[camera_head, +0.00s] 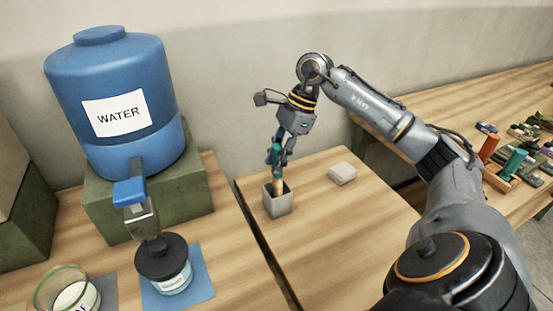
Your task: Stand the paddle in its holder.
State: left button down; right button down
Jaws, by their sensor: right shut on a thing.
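The paddle (279,186) is upright, with a tan lower part and what looks like a teal grip above it. Its lower end is inside the mouth of the holder (278,206), a small grey square box open at the top on the middle table. My right gripper (277,158) points down above the holder, shut on the upper part of the paddle. The paddle's bottom end is hidden by the holder's walls, so I cannot tell whether it touches the floor of the box. My left gripper is not in view.
A small pale block (342,174) lies right of the holder. On the left are a blue water dispenser (110,100) on a green block, a black-lidded jar (163,260) under its tap and a glass jar (68,291). Several small items cover the right table. The middle table's front is clear.

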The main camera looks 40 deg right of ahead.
jog(key=shift+d+f, duration=0.1)
jog(key=shift+f, duration=0.4)
jog(key=c, duration=1.1)
grip_release()
jog(key=shift+c, duration=0.2)
jog(key=shift+r, duration=0.2)
jog(key=shift+d+r, duration=0.1)
jog(key=shift+r, duration=0.25)
pick_arm(q)
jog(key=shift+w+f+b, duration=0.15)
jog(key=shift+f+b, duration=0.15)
jog(key=shift+b, duration=0.1)
pick_arm(e)
jog(key=v, duration=1.1)
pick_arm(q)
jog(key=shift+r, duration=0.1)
pick_arm(e)
jog(key=shift+r, duration=0.2)
